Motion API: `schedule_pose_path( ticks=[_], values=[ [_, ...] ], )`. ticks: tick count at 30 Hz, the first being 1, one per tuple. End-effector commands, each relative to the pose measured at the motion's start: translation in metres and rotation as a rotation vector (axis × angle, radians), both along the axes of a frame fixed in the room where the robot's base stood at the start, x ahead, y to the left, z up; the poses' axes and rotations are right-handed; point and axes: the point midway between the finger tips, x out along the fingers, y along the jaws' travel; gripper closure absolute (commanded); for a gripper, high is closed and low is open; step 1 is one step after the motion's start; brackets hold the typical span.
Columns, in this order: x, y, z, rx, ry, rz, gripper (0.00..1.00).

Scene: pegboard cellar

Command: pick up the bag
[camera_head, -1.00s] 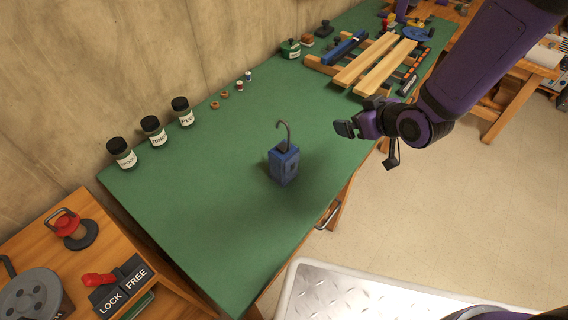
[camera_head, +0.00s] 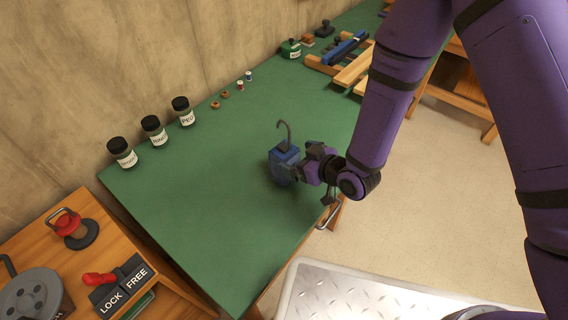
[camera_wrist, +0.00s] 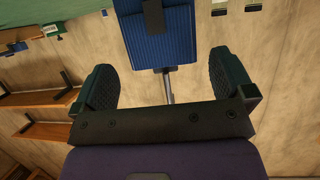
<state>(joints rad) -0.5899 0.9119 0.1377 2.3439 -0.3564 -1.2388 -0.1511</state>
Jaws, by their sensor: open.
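The bag (camera_head: 281,166) is a small blue block-like thing standing upright on the green table, with a thin grey hook rising from its top. My gripper (camera_head: 300,168) is open at its right side and hides part of it in the head view. In the wrist view, which looks upside down, the blue ribbed bag (camera_wrist: 178,35) with a dark strap lies just beyond the two open fingers (camera_wrist: 166,82). A thin metal rod of it reaches down between the fingers. I cannot tell whether a finger touches it.
Several dark-lidded jars (camera_head: 153,131) stand along the wall at the table's (camera_head: 200,220) left. Small spools (camera_head: 240,86) and a green bottle (camera_head: 290,48) stand farther back, with wooden slats (camera_head: 352,72) beyond. A metal handle (camera_head: 328,215) juts from the table's front. The table left of the bag is clear.

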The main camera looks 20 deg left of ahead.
Motion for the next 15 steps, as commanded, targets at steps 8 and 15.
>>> schedule_pose_path(
  ticks=[8,15],
  values=[
    [0.008,0.02,-0.009,0.0,-0.002,0.003,0.0],
    [0.02,0.044,-0.02,0.0,-0.001,0.0,0.0]
  ],
)
